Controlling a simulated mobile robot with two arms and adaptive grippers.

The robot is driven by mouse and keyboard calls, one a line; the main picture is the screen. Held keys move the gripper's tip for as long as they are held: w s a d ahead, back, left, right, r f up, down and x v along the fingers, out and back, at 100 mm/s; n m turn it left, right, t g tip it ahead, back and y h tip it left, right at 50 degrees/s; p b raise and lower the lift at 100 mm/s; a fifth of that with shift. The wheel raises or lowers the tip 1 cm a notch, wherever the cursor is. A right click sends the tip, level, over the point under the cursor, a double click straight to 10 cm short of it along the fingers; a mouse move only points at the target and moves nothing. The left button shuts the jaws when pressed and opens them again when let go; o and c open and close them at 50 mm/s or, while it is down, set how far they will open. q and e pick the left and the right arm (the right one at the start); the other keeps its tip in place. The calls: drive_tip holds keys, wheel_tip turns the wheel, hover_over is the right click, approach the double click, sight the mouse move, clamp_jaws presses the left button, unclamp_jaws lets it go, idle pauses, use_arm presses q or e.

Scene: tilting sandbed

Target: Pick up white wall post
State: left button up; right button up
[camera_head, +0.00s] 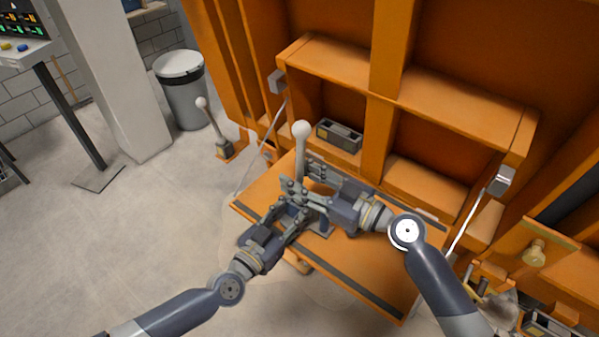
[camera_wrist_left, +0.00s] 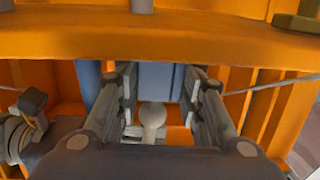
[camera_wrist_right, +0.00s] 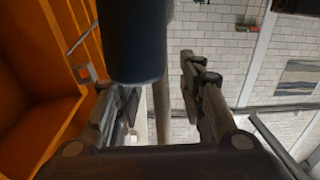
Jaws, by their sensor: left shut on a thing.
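The white wall post (camera_head: 301,150) stands roughly upright with a round ball top over the orange fold-down shelf. My left gripper (camera_head: 288,203) is shut on the post at its lower part, which the fingers hide. In the left wrist view the post's pale ball (camera_wrist_left: 152,115) shows between the fingers. My right gripper (camera_head: 312,187) is beside the post from the right, close to the left one. In the right wrist view its fingers (camera_wrist_right: 160,95) stand apart, with a pale upright piece between them and a dark cylinder in front. Contact there is unclear.
The orange shelf (camera_head: 350,262) hangs from the orange cabinet by thin rods. A grey box (camera_head: 339,135) sits in a cabinet bay. A lever with a white knob (camera_head: 202,103) stands left. A bin (camera_head: 182,88) and pillar (camera_head: 108,75) stand farther left.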

sight(300, 130)
clamp_jaws()
idle(0.3)
drive_tip(key=shift+r, duration=6.45)
